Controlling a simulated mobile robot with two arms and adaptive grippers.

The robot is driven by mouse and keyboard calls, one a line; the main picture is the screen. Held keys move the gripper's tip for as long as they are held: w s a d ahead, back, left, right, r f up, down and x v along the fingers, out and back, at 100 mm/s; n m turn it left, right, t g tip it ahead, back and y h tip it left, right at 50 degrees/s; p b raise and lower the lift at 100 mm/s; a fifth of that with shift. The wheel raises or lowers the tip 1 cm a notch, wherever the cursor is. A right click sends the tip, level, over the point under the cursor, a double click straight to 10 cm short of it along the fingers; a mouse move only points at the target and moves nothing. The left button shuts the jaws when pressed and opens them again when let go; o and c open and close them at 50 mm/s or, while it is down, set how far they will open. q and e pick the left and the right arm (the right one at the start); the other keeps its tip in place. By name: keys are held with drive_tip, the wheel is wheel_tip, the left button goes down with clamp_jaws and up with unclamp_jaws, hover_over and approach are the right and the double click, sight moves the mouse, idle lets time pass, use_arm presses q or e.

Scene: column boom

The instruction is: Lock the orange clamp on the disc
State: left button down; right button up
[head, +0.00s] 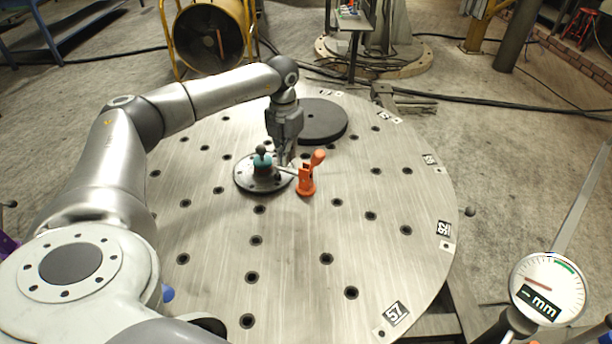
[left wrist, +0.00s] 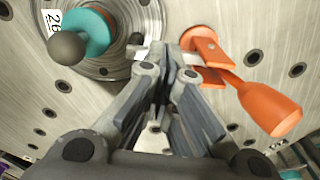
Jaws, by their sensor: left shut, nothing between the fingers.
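The orange clamp (head: 306,184) stands on the round metal table, right of the silver disc (head: 244,182). Its orange handle (head: 318,157) tilts up and to the right; in the left wrist view the handle (left wrist: 268,106) slants to the lower right. A grey bar reaches from the clamp towards the disc; whether it presses on it I cannot tell. A teal part with a dark ball knob (head: 261,150) is on the disc. My left gripper (head: 286,160) is shut and empty, just behind the clamp and disc. In the left wrist view its fingers (left wrist: 165,72) partly hide the bar. My right gripper is not in view.
A dark grey round plate (head: 324,122) lies on the table (head: 300,240) behind the gripper. The table has many holes and numbered labels; its front is clear. A dial gauge (head: 548,290) stands at the lower right. A yellow-framed fan (head: 208,38) stands beyond the table.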

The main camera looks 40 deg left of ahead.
use_arm(q)
drive_tip(key=shift+r, duration=0.1)
wheel_tip(320, 180, up, 7)
drive_tip(key=p, duration=0.6)
idle(0.6)
